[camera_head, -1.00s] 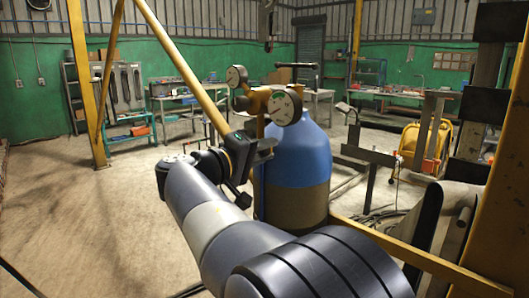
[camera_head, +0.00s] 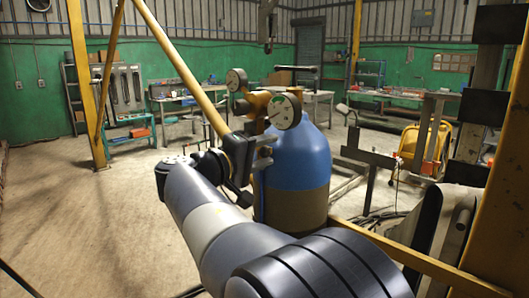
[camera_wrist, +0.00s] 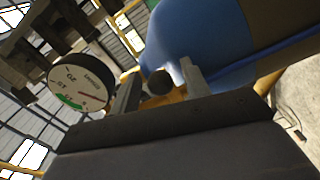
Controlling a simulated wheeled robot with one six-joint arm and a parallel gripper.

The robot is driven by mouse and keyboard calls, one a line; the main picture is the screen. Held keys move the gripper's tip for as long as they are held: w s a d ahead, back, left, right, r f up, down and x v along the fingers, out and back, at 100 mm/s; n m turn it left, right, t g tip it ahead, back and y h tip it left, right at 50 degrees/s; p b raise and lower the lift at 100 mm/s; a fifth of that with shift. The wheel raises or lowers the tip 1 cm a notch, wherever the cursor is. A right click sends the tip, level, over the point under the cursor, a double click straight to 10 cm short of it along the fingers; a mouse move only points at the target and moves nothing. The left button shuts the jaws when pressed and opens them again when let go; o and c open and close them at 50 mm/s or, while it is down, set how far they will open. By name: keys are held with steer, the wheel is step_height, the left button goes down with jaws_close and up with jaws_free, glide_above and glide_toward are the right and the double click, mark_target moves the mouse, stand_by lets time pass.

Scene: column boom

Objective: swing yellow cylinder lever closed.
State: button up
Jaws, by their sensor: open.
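The blue gas cylinder (camera_head: 300,165) with a brown lower part stands upright in the middle of the head view. Its yellow valve fitting (camera_head: 257,103) carries two round gauges. My gripper (camera_head: 266,151) is open at the cylinder's left, below the gauges. In the wrist view, its two fingers (camera_wrist: 160,86) stand apart with a dark round knob (camera_wrist: 160,82) showing between them. Yellow parts show just behind the knob. I cannot tell whether the fingers touch it. The yellow lever is not clearly distinguishable from the valve, and my gripper hides part of this area.
The large gauge (camera_head: 283,111) is close above my gripper and also fills the left of the wrist view (camera_wrist: 81,83). A slanting yellow bar (camera_head: 182,66) passes behind my gripper. A yellow rail (camera_head: 420,257) runs at the lower right. The floor at left is clear.

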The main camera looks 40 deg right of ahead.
steer(key=shift+a, duration=0.15)
steer(key=a+b, duration=0.1)
steer(key=a, duration=0.9)
steer(key=shift+s+a+b, duration=0.25)
steer(key=shift+s+b, duration=0.1)
steer(key=shift+s, duration=0.05)
steer(key=shift+d, duration=0.15)
steer(key=d, duration=0.3)
steer(key=d+p, duration=0.1)
steer(key=d, duration=0.6)
steer(key=shift+w+d+p, duration=0.1)
steer(key=shift+w+p, duration=0.25)
steer(key=shift+d, duration=0.25)
steer(key=shift+a+f+m, duration=0.1)
steer(key=shift+f+m, duration=0.05)
steer(key=shift+m, duration=0.15)
